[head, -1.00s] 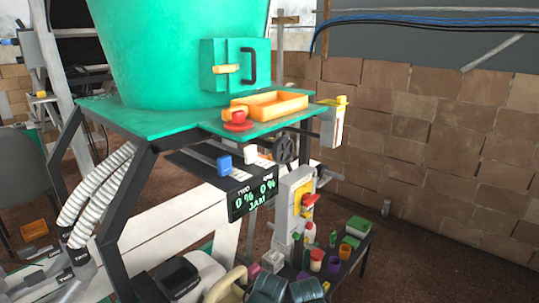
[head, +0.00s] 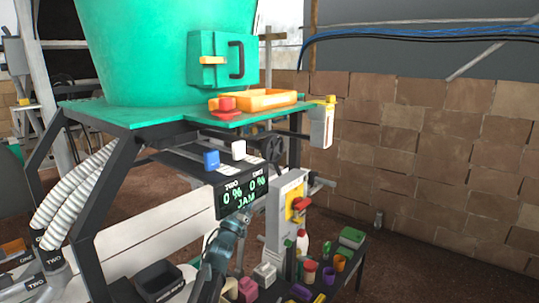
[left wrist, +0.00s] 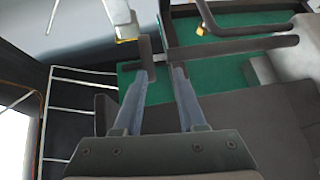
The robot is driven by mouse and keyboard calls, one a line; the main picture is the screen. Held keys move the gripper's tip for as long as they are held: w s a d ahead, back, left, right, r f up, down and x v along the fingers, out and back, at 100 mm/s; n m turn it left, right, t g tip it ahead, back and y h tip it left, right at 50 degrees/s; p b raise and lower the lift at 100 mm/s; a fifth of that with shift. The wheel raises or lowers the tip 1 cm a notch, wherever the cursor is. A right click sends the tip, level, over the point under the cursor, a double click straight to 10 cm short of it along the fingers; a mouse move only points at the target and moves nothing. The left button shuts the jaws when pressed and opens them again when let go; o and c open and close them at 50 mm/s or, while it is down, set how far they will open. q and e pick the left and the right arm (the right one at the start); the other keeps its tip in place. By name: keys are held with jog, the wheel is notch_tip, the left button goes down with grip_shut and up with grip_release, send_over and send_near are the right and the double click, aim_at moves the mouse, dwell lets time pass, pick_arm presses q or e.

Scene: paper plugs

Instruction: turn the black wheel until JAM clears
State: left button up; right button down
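The black wheel (head: 271,148) is under the green platform, behind and right of the display, partly hidden by the platform and frame. The display (head: 242,196) reads TWO 0 %, ONE 0 % and JAM. One arm of mine rises from the bottom of the head view to just below the display; its fingertips are not clear there. In the left wrist view, my left gripper (left wrist: 162,75) is open, its two fingers apart and nothing visibly held. Dark bars (left wrist: 235,46) lie near its tips; I cannot tell whether they belong to the wheel. My right gripper is not identifiable.
Blue (head: 211,159) and white (head: 238,150) knobs stand above the display. A grey switch box (head: 285,213) with a red-yellow handle stands right of it. Colourful cups and boxes crowd a low table (head: 344,272). Floor is open at right, before the brick wall (head: 430,150).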

aim_at(270, 146)
pick_arm(q)
jog(key=shift+s+r+m+g+h, duration=0.3)
jog(key=shift+s+r+m+h, duration=0.15)
jog(key=shift+m+h, duration=0.55)
jog(key=shift+s+r+m+g+h, duration=0.35)
jog(key=shift+m+h, duration=0.25)
jog(key=shift+h, duration=0.7)
jog(key=p+x, duration=0.9)
jog(key=x, duration=0.4)
jog(key=shift+w+r, duration=0.15)
jog(key=shift+r, duration=0.15)
jog(key=shift+d, duration=0.1)
grip_shut()
